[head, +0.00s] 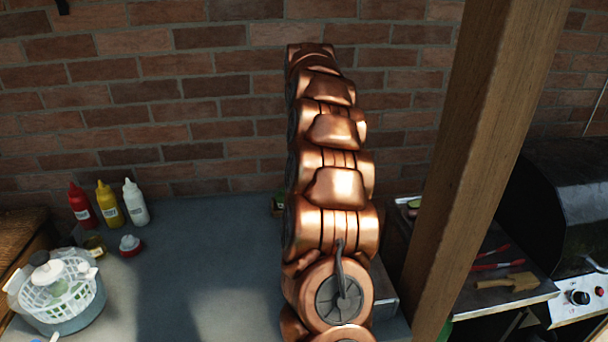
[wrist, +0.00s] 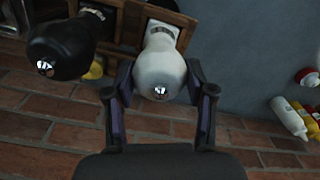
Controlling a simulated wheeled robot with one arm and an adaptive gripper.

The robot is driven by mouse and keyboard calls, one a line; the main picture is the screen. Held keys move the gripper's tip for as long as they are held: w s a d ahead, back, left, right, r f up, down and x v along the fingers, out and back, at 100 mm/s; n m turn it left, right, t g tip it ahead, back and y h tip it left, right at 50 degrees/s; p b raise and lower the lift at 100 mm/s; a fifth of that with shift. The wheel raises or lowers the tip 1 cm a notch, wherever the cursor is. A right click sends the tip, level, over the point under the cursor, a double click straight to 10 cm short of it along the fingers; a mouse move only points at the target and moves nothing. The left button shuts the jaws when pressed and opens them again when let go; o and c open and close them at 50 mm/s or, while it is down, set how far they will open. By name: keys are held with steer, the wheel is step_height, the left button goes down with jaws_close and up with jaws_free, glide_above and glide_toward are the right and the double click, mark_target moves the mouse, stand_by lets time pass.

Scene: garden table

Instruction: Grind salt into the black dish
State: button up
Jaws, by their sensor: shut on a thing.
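In the wrist view my gripper (wrist: 160,88) is shut on the white grinder (wrist: 161,62), with one dark finger on each side of its rounded, metal-tipped end. A black grinder (wrist: 60,45) of like shape is just left of it. Both overlap a wooden holder (wrist: 128,28); I cannot tell whether the white grinder still sits in it. In the head view my arm hides the gripper and both grinders. I cannot make out the black dish in either view.
Red (head: 82,206), yellow (head: 108,204) and white (head: 135,202) squeeze bottles stand at the back left of the grey table (head: 210,250). A white basket (head: 60,290) is at the front left. A wooden post (head: 490,150) and a grill (head: 560,200) are on the right.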

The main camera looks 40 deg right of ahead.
steer(key=n, duration=0.3)
steer(key=shift+n, duration=2.1)
steer(key=o, duration=1.2)
